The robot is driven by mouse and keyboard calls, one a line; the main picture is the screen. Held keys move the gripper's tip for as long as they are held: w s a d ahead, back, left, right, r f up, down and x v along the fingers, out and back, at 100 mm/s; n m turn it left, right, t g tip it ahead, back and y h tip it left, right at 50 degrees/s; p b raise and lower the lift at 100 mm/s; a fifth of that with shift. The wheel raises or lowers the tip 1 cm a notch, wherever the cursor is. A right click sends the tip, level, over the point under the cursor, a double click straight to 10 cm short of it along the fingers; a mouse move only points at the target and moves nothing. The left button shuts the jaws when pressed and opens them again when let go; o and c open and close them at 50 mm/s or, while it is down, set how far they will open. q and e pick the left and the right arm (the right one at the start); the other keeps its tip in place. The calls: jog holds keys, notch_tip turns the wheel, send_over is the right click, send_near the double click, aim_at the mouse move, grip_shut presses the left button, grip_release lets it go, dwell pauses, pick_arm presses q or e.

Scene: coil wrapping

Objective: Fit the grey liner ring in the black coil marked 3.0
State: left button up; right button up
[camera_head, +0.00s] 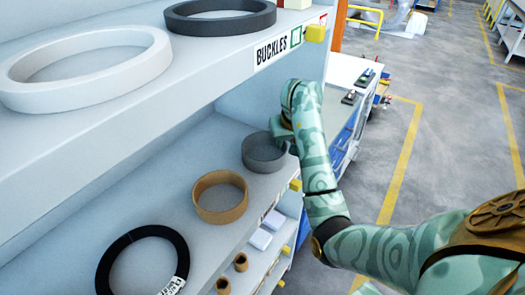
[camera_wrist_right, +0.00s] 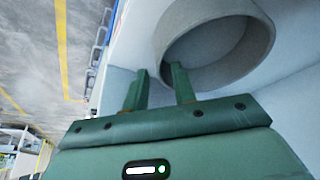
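The grey liner ring (camera_head: 262,160) stands on the lower shelf near its right end; it also shows in the wrist view (camera_wrist_right: 258,50). My right gripper (camera_head: 283,130) is at the ring's far right side. In the wrist view its two fingers (camera_wrist_right: 160,90) are apart, and the near edge of the ring's wall lies just beyond and between them; I cannot tell whether they touch it. A black coil (camera_head: 107,262) with a white label lies flat on the lower shelf at the lower left; its print is too small to read. My left gripper is not in view.
A tan ring (camera_head: 202,205) stands between the black coil and the grey ring. The upper shelf holds a white ring (camera_head: 150,62) and a dark ring (camera_head: 220,24), and overhangs the lower one. Small brown rolls sit below. Open floor (camera_head: 440,120) lies to the right.

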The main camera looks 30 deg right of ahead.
aim_at(285, 150)
jog(key=b+x, duration=0.1)
jog(key=x, duration=0.2)
jog(key=shift+w+f, duration=0.1)
jog(key=shift+f, duration=0.1)
jog(key=shift+r, duration=0.15)
grip_shut()
